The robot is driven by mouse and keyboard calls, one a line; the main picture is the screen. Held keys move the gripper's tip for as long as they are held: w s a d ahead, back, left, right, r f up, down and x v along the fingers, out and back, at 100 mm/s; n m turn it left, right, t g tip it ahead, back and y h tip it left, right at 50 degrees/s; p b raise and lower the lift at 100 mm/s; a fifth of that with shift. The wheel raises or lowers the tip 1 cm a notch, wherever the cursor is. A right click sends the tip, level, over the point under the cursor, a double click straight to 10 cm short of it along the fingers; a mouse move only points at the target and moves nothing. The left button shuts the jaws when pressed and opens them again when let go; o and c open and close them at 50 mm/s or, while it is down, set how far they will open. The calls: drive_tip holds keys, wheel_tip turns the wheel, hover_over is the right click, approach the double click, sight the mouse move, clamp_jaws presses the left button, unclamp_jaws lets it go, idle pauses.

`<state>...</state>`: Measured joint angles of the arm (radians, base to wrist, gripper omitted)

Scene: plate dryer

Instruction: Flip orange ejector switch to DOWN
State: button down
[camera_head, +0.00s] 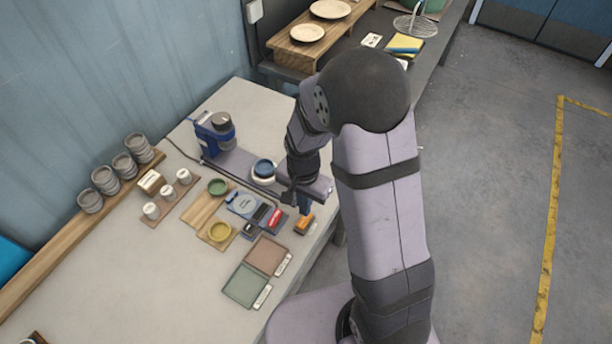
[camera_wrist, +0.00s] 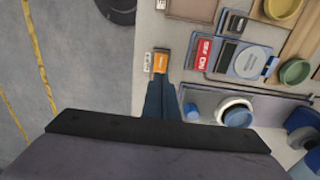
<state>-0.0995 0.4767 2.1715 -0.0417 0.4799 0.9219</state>
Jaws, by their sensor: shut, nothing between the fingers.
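The orange ejector switch (camera_head: 303,224) sits near the front edge of the table, to the right of the panel with the red label. It also shows in the wrist view (camera_wrist: 160,63), beside a small white label plate (camera_wrist: 147,61). My gripper (camera_head: 304,208) is shut and empty, with its blue fingers pointing down right at the switch. In the wrist view the fingertips (camera_wrist: 161,80) reach the switch's near edge; I cannot tell whether they touch it. The switch's exact tilt is too small to tell.
The panel with a red label (camera_wrist: 202,53) and a blue-grey round pad (camera_wrist: 250,61) lies close by. A white-and-blue bowl (camera_head: 263,170), a blue machine (camera_head: 215,134), a green dish (camera_head: 217,187) and a yellow dish (camera_head: 220,231) stand around.

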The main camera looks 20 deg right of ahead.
wheel_tip(320, 180, up, 2)
drive_tip(key=shift+r+p, duration=0.1)
drive_tip(key=shift+p, duration=0.45)
drive_tip(key=shift+w+d+r+b, duration=0.1)
drive_tip(key=shift+w+r+b, duration=0.15)
drive_tip(key=shift+b, duration=0.45)
wheel_tip(320, 180, up, 9)
drive_tip(key=b, duration=0.2)
hover_over(303, 220)
drive_tip(key=d, duration=0.1)
drive_tip(key=shift+w+d+f, duration=0.1)
drive_tip(key=shift+w+f, duration=0.05)
drive_tip(key=shift+w, duration=0.3)
drive_tip(key=shift+f+b, duration=0.15)
drive_tip(key=shift+b, duration=0.25)
drive_tip(key=s+a+b, duration=0.1)
drive_tip(key=b, duration=0.3)
drive_tip(key=shift+a+g+y+b, duration=0.1)
drive_tip(key=shift+g+y+b, duration=0.25)
drive_tip(key=shift+g+y, duration=0.05)
